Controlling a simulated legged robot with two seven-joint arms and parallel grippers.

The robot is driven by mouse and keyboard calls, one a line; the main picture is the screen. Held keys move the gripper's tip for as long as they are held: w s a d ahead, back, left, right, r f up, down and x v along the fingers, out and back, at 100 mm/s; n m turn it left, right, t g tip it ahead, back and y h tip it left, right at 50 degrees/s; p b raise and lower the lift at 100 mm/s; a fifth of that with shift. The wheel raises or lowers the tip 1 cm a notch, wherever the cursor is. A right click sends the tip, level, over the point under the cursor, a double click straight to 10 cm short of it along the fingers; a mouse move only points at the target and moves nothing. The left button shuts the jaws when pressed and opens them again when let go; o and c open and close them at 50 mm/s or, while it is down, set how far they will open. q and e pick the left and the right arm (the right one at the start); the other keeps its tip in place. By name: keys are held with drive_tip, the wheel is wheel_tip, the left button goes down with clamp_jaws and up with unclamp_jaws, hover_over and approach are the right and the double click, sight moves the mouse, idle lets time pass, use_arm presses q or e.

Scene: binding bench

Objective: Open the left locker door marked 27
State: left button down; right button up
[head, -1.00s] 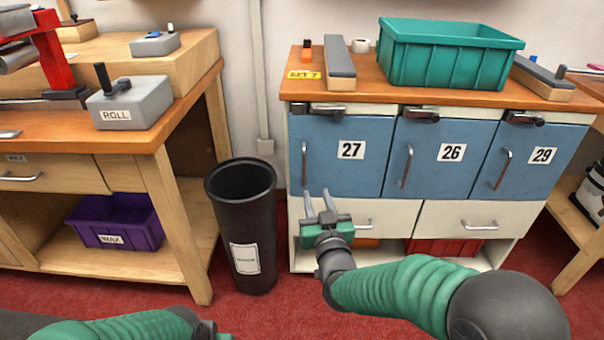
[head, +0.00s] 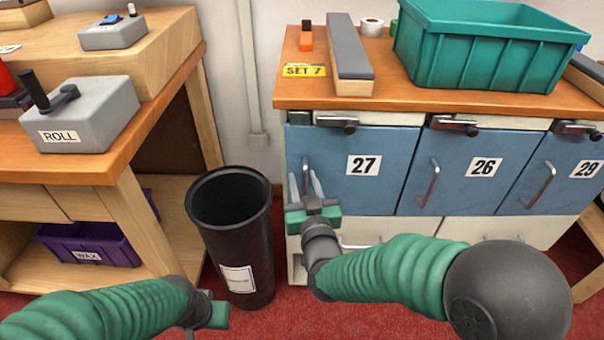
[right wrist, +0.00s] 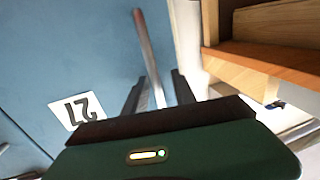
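The blue locker door marked 27 (head: 378,185) is closed, at the left end of the row in the head view. Its upright metal handle (head: 305,168) is near the door's left edge. A dark latch (head: 337,122) sits above the door. My right gripper (head: 304,182) is at the handle with its fingers apart. In the right wrist view the handle (right wrist: 148,50) runs down between the two open fingers (right wrist: 155,95); whether either touches it I cannot tell. My left gripper (head: 216,314) is low in the head view; its fingers do not show clearly.
Doors 26 (head: 462,185) and 29 (head: 550,190) are closed to the right. A black bin (head: 235,270) stands on the floor left of the cabinet. A teal crate (head: 480,55) and a padded block (head: 348,60) are on the cabinet top. A wooden bench (head: 90,165) is at left.

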drive_tip(key=shift+d, duration=0.2)
drive_tip(key=shift+c, duration=1.7)
clamp_jaws()
